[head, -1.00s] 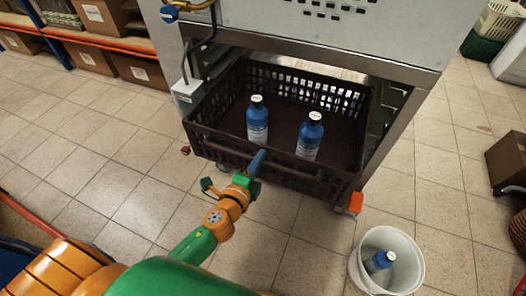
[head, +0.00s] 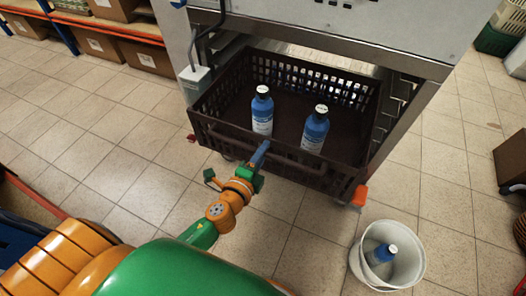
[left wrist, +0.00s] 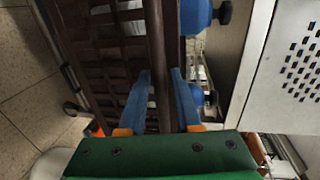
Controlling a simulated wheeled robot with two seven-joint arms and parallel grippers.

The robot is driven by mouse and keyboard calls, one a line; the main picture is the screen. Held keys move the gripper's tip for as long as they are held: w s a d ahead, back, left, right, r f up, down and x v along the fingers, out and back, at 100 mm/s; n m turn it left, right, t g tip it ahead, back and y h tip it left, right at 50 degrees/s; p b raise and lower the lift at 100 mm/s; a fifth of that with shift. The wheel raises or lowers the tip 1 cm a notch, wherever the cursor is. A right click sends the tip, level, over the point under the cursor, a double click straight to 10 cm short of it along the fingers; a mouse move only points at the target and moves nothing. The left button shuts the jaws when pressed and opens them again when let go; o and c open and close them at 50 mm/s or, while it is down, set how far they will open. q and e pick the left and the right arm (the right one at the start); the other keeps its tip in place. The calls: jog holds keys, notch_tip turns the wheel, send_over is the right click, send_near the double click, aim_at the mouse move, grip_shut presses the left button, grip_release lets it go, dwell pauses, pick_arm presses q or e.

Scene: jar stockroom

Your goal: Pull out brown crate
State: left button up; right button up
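The brown crate (head: 220,134) is a slatted plastic crate in the lower bay of a grey metal rack (head: 430,88), its front part standing out from under the rack's upper body. Two blue bottles with white caps (head: 262,112) (head: 316,131) stand upright inside. My left gripper (head: 262,157) is at the crate's front bar. My right gripper is not in view.
A white bucket (head: 408,270) holding a blue bottle (head: 383,254) stands on the floor at the lower right. A brown box (head: 512,158) is at the right edge. Shelves with cardboard boxes (head: 98,44) stand at the back left. The tiled floor before the crate is clear.

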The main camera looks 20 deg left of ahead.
pick_arm(q)
jog(key=s+r, duration=0.1)
jog(key=s, duration=0.6)
jog(key=shift+a+r+b, duration=0.15)
jog(key=shift+b, duration=0.15)
jog(key=s+a+f+n+g, duration=0.1)
jog(key=s+f+n+g, duration=0.35)
jog(key=f, duration=0.75)
jog(key=s+a+f+n+g, duration=0.1)
jog(key=s+f+n+g, duration=0.35)
jog(key=f, duration=0.85)
jog(key=s+a+f+n+g, duration=0.1)
jog(key=s+f+n+g, duration=0.3)
jog(key=s, duration=0.5)
jog(key=s+f+n+g, duration=0.25)
jog(key=s+f, duration=0.35)
jog(key=s, duration=0.4)
notch_tip(320, 180, up, 21)
jog(key=p, duration=2)
jog(key=shift+w+f+t+y+p, duration=0.15)
jog(key=shift+w+t+y+p, duration=0.1)
jog(key=shift+t+y+p, duration=0.1)
